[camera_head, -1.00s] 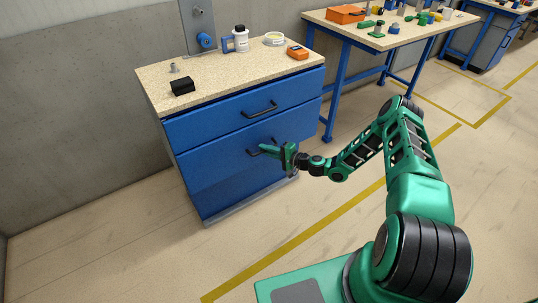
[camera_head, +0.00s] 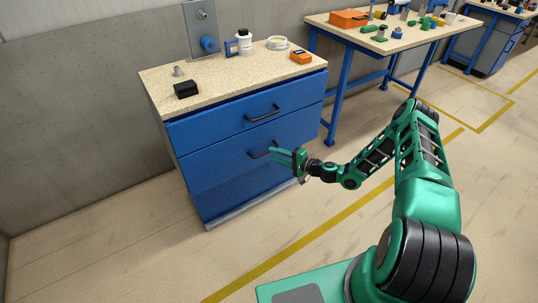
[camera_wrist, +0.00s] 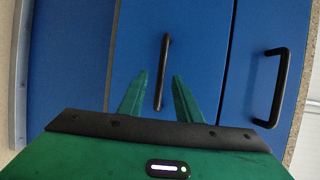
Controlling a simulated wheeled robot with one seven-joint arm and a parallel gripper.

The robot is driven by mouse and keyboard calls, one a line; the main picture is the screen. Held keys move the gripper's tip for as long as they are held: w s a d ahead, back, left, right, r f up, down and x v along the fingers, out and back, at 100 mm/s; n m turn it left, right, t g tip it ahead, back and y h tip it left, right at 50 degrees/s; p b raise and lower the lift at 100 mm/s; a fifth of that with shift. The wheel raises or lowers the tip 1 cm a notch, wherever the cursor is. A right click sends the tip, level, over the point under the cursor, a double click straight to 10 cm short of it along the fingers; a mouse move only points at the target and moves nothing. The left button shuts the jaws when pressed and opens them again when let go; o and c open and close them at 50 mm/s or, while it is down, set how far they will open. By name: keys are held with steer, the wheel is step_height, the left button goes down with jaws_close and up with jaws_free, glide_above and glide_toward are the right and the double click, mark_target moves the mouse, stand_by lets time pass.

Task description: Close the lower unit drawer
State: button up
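The lower unit drawer (camera_head: 215,185) is the large blue front at the bottom of the cabinet. My gripper (camera_head: 271,153) is at this handle, fingers pointing at the drawer front. In the wrist view, the lower handle (camera_wrist: 162,70) shows between and beyond the two parted green fingers (camera_wrist: 155,88). I see no finger closed on it. Contact cannot be told.
The upper drawer (camera_head: 225,125) sits above, its handle (camera_wrist: 278,88) at the right in the wrist view. The speckled cabinet top (camera_head: 215,80) carries a black block (camera_head: 186,89), a white bottle (camera_head: 244,42) and an orange device (camera_head: 301,57). A workbench (camera_head: 400,38) stands right. Floor in front is clear.

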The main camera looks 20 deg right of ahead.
steer(key=v, duration=0.5)
steer(key=shift+s+d, duration=0.3)
steer(key=shift+r, duration=0.1)
steer(key=s+d+r+n+g+h, duration=0.3)
steer(key=s+r+g, duration=0.1)
steer(key=s+r, duration=0.4)
steer(key=s+d+r+n+g+h, duration=0.2)
steer(key=s+d+r+g, duration=0.15)
steer(key=s+r, duration=0.5)
steer(key=s+d+r+n+g+h, duration=0.35)
steer(key=s+r, duration=0.25)
steer(key=r, duration=0.4)
steer(key=s+r+m, duration=0.1)
steer(key=s+r, duration=0.3)
steer(key=s, duration=0.3)
steer(key=s+d+r+m+h, duration=0.1)
steer(key=s+r, duration=0.3)
steer(key=s, duration=0.4)
steer(key=s+r+m+g, duration=0.1)
steer(key=s+r, duration=0.3)
steer(key=s, duration=0.4)
steer(key=shift+d+r+m+h, duration=0.25)
steer(key=shift+r+m+h, duration=0.1)
steer(key=shift+m, duration=0.2)
steer(key=shift+s, duration=0.15)
